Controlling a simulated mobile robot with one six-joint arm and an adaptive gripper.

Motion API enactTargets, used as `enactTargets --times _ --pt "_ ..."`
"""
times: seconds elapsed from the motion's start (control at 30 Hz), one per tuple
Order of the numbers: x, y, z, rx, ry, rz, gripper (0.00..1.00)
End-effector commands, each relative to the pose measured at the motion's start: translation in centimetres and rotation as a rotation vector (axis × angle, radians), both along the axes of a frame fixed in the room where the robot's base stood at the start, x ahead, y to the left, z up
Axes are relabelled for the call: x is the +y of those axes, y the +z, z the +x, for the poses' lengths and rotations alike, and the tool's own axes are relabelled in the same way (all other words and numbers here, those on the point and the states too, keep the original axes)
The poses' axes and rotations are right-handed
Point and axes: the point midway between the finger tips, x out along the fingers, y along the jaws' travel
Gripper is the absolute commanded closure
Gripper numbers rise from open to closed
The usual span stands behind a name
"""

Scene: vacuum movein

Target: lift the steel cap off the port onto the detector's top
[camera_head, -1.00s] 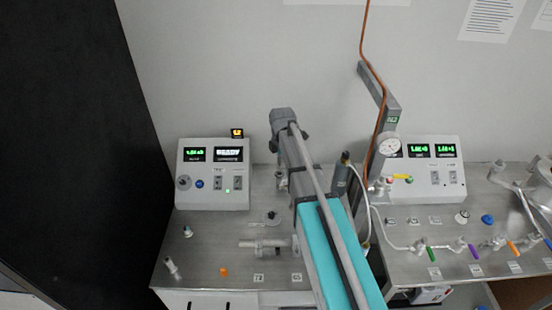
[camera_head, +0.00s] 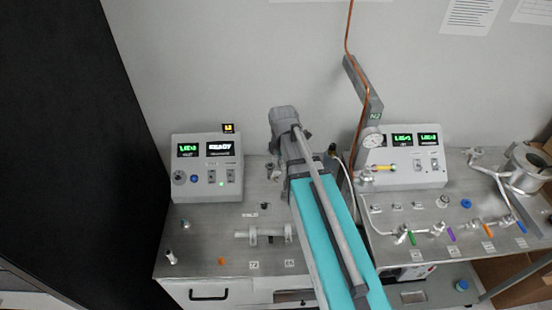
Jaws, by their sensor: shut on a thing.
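The detector (camera_head: 207,166) is the grey box at the left, its display reading READY, with a small yellow-lit block (camera_head: 228,128) on its top. My gripper (camera_head: 274,170) is just right of the box, above the bench and partly hidden by my arm. It is shut on a small grey piece that looks like the steel cap; its outline is hard to make out. A small dark spot (camera_head: 264,205) lies on the bench below the gripper, near a label; I cannot tell if it is the port.
A horizontal steel pipe piece (camera_head: 264,234) lies in front on the left bench. A small orange piece (camera_head: 221,261) and fittings stand near its front edge. A second control box (camera_head: 404,160), a gauge (camera_head: 373,138) and valve tubing are at the right.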

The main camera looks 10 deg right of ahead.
Motion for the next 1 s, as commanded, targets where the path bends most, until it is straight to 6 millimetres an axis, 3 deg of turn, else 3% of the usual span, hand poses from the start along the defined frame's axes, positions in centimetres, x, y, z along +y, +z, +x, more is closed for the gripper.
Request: enactTargets --times 0.63,1.0 --pt "0.0 0.1 0.0 0.000 0.000 0.000 1.00" --pt "0.0 1.2 0.0 0.000 0.000 0.000 1.00"
